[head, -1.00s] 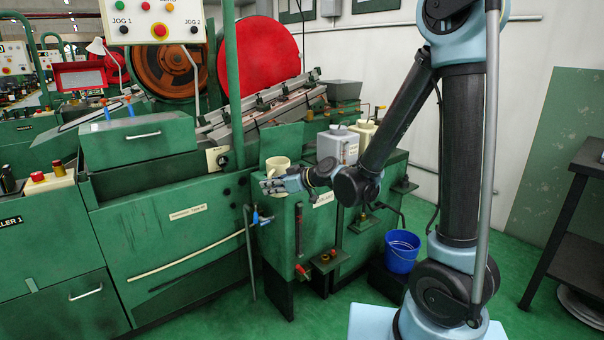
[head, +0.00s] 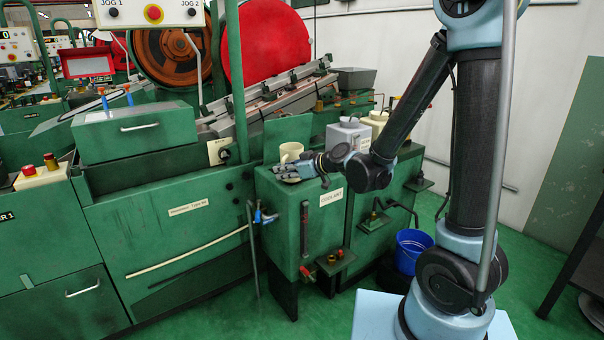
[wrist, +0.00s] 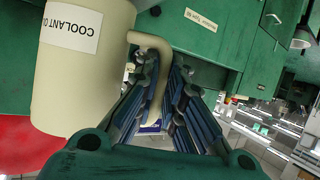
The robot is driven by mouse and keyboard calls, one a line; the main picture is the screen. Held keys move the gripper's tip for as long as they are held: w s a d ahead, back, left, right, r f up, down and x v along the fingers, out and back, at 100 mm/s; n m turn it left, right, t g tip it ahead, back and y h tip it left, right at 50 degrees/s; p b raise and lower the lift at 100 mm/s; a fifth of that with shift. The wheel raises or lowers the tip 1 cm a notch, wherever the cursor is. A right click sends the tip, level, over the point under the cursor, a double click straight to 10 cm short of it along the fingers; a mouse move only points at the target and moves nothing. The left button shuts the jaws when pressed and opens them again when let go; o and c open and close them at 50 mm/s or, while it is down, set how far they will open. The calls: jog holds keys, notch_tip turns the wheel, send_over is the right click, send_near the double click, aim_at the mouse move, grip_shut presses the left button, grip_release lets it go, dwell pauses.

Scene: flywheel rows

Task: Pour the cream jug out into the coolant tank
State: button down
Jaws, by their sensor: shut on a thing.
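The cream jug (head: 290,151) appears upright at the near-left of the green coolant tank's (head: 272,215) top in the head view. I cannot tell whether its base touches the tank. In the wrist view the jug (wrist: 85,75) fills the upper left, with a white coolant label on its side. My gripper (head: 284,171) is shut on the jug's handle; the handle shows between the fingers (wrist: 160,90) in the wrist view. The jug's inside and the tank's opening are not visible.
A grey-white container (head: 347,136) and another cream vessel (head: 374,120) stand behind, to the right. A raised green panel (head: 288,132) is behind the jug. A green post (head: 236,85) rises at left.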

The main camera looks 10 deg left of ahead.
aim_at(283, 151)
jog(key=shift+w+r+m+g, duration=0.2)
jog(key=shift+r+m+g, duration=0.15)
jog(key=shift+r, duration=0.45)
jog(key=shift+w+r+m+g, duration=0.25)
jog(key=shift+r+m, duration=0.1)
jog(key=shift+r, duration=0.45)
jog(key=shift+w+d+r+m+g+p, duration=0.2)
jog(key=shift+w+r+m+g+p, duration=0.2)
jog(key=shift+w+r+m+g, duration=0.85)
jog(key=shift+w+m, duration=0.15)
jog(key=shift+w, duration=0.2)
jog(key=shift+w+r+m+g, duration=0.15)
jog(key=shift+w+m, duration=0.15)
jog(key=shift+w, duration=0.15)
jog(key=shift+w+r+m+g+p, duration=0.4)
jog(key=shift+r+m+g+p, duration=0.2)
jog(key=shift+r+m+p, duration=0.1)
jog(key=shift+w+d+f+m+g+p, duration=0.1)
jog(key=shift+w+m+g+p, duration=0.15)
jog(key=shift+m+g+p, duration=0.2)
jog(key=shift+w+f+m+g+y+p, duration=0.3)
jog(key=shift+w+m+g+y+p, duration=0.2)
jog(key=shift+w+m+g+p, duration=0.4)
jog(key=shift+s+m+t, duration=0.15)
jog(key=shift+m+t, duration=0.1)
